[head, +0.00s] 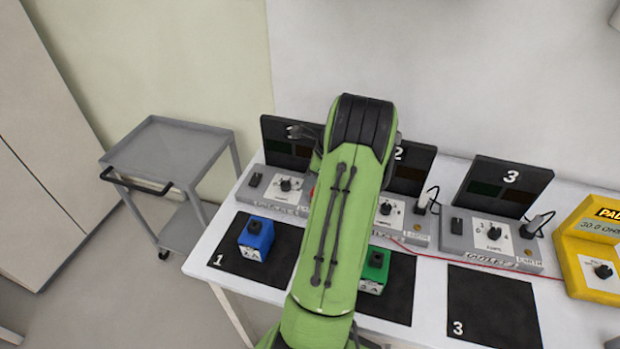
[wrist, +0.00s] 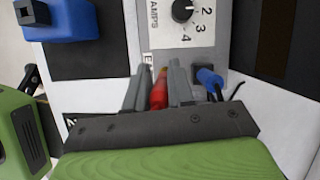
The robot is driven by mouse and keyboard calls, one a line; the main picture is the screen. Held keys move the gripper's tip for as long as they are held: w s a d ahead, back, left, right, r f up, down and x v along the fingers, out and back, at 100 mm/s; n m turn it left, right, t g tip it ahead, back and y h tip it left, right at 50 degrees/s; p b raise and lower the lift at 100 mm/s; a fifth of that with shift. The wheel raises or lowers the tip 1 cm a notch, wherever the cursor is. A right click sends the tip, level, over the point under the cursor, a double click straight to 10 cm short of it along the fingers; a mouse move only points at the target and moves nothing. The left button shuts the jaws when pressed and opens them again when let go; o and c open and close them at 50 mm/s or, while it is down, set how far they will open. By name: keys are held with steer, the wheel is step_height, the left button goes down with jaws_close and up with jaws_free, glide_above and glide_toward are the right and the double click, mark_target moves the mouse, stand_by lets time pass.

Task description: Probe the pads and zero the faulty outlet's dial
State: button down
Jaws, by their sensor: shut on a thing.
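My gripper (wrist: 158,70) is shut on a red probe (wrist: 159,92), its tip near the earth label of outlet 1 (wrist: 207,48); contact is unclear. In the head view my green arm hides the gripper and part of outlet 1 (head: 258,196). Outlet 1's dial (head: 286,184) also shows in the wrist view (wrist: 183,10); its mark seems to face 2. Outlet 2's dial (head: 386,207) is right of my arm, and outlet 3's dial (head: 494,232) is further right. The yellow meter (head: 574,262) at the far right seems to read 30.0 ohm.
A blue block (head: 256,240) sits on black pad 1 (head: 228,256). A green block (head: 374,272) sits on the middle pad (head: 400,300). Pad 3 (head: 490,300) is bare. A red lead (head: 470,261) crosses the table. A grey cart (head: 170,140) stands left.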

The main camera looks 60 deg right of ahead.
steer(key=shift+a, duration=0.1)
step_height(320, 180, up, 7)
steer(key=p, duration=0.8)
steer(key=shift+r, duration=0.1)
stand_by(2.3)
